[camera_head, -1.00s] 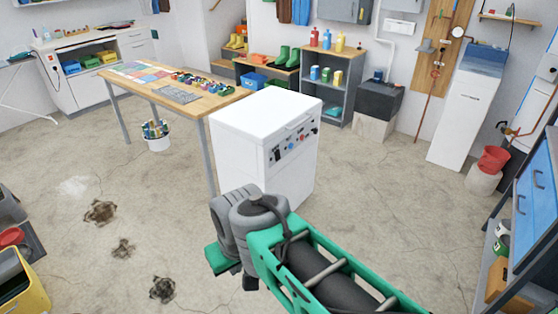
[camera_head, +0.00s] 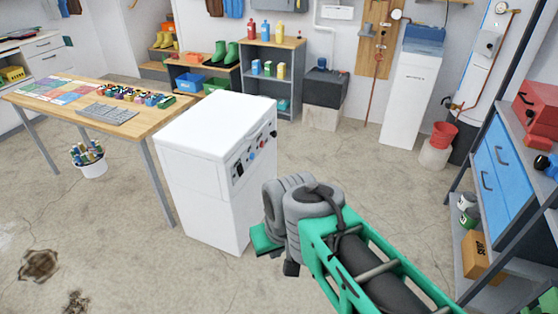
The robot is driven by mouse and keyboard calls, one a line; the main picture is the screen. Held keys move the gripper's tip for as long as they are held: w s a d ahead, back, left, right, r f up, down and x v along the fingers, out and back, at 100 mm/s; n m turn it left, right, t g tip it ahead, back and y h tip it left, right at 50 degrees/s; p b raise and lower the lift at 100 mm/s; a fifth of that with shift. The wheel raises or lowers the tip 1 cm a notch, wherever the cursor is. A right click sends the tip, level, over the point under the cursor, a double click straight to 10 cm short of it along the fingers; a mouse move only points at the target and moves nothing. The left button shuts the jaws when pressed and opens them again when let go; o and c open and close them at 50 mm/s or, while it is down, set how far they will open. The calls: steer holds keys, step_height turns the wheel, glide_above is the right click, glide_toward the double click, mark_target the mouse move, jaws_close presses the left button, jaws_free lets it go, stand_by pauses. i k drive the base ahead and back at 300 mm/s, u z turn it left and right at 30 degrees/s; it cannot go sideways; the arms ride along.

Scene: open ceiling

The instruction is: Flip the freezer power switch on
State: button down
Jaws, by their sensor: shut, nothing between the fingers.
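The white freezer (camera_head: 205,165) is a boxy unit with a flat lid, standing on the floor left of the picture's middle. Its control panel (camera_head: 254,153) is on the right-facing side, with a red knob, a blue knob and dark switches. The power switch is too small to pick out, and its position cannot be read. My green and grey arm reaches in from the lower right, its grey joint just right of the freezer and below the panel.
A wooden table (camera_head: 130,120) with small coloured items stands left of the freezer, a white bucket (camera_head: 89,160) under it. A red bucket (camera_head: 443,135) stands at the back right. Floor between freezer and right shelving is clear.

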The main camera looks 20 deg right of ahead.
mark_target(239, 169)
steer(key=z, duration=0.3)
steer(key=i, duration=0.9)
steer(key=u, duration=0.55)
steer(key=i, duration=0.65)
steer(key=u, duration=0.6)
